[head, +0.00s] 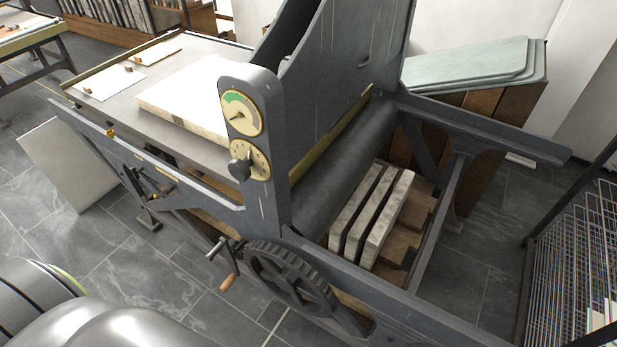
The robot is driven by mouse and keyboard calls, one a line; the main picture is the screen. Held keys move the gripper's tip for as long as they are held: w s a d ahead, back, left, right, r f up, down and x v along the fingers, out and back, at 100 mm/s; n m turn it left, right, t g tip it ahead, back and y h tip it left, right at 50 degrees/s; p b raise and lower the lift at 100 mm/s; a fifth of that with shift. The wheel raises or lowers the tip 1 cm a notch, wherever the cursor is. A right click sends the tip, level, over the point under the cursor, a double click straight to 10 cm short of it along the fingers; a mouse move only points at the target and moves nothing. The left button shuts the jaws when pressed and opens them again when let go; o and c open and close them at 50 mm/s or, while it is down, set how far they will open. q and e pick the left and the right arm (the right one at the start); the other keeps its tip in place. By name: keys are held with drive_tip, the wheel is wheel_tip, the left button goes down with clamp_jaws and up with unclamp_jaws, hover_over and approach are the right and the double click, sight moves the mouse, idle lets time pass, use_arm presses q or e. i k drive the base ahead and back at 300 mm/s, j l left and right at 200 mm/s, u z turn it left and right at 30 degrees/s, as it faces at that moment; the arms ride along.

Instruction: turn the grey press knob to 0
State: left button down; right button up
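The grey press knob (240,167) sits on a round cream dial (258,160) low on the upright grey panel (262,195) of the press. The marks on the dial are too small to read, so I cannot tell the setting. A gauge (240,112) with a green sector and a needle is mounted just above the dial. Neither of my grippers is in view, and nothing touches the knob.
The press bed (100,100) carries a pale stone slab (185,95). A spoked gear wheel (290,278) and a crank handle (228,282) stick out below the panel. A wire drying rack (580,265) stands at the right.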

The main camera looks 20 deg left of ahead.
sight(239, 168)
drive_tip(key=u, duration=1.2)
